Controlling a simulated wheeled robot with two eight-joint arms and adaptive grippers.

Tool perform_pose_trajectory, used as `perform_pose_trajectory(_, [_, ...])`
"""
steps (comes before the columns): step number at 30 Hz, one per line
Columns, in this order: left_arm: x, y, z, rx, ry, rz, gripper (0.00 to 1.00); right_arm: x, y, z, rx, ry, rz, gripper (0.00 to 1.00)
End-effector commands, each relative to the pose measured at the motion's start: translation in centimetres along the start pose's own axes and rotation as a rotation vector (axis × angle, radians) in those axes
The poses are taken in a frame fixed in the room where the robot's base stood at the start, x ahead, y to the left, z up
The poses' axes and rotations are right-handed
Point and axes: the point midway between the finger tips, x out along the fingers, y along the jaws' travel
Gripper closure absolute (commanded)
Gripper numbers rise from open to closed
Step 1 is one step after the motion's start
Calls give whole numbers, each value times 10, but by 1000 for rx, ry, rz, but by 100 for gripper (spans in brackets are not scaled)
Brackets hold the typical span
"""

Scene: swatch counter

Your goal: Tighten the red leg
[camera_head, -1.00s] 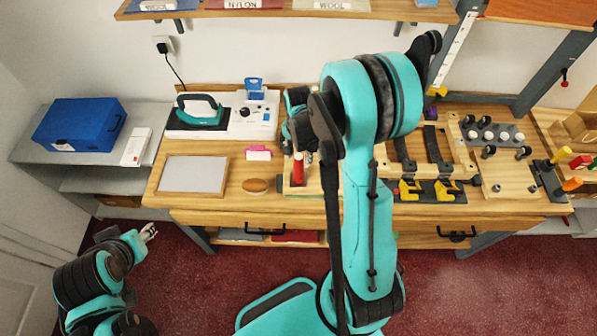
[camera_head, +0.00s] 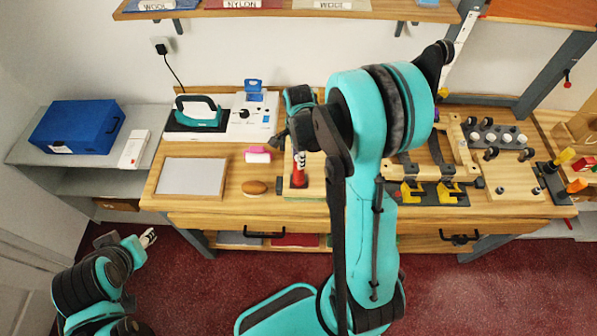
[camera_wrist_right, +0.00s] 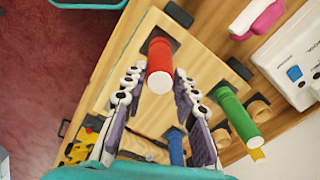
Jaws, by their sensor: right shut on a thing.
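The red leg (camera_wrist_right: 160,66) stands on a wooden board (camera_wrist_right: 122,70), its base in a dark square mount. It also shows in the head view (camera_head: 299,180), upright near the front of the counter. My right gripper (camera_wrist_right: 157,80) has one finger on each side of the red leg and is shut on it. In the head view my right arm hides much of the board. A green leg (camera_wrist_right: 236,114) and a blue leg (camera_wrist_right: 175,148) show in the wrist view. My left gripper (camera_head: 148,238) hangs low at the left, away from the counter; its jaws are too small to read.
A white device with a teal-handled iron (camera_head: 199,112) stands behind left. A grey panel (camera_head: 191,177), a pink-and-white block (camera_head: 258,154) and a brown oval (camera_head: 254,187) lie left of the leg. Yellow-and-black clamps (camera_head: 447,192) sit to the right.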

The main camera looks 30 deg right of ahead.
Motion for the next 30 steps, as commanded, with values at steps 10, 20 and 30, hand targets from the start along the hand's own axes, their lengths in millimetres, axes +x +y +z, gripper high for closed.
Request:
perform_pose_trajectory(10, [14,0,10,0,0,0,60,2,0,0,557,0,0,97])
perform_pose_trajectory(20, [15,0,10,0,0,0,60,1,0,0,661,0,1,97])
perform_pose_trajectory(30, [15,0,10,0,0,0,60,0,0,0,657,0,0,61])
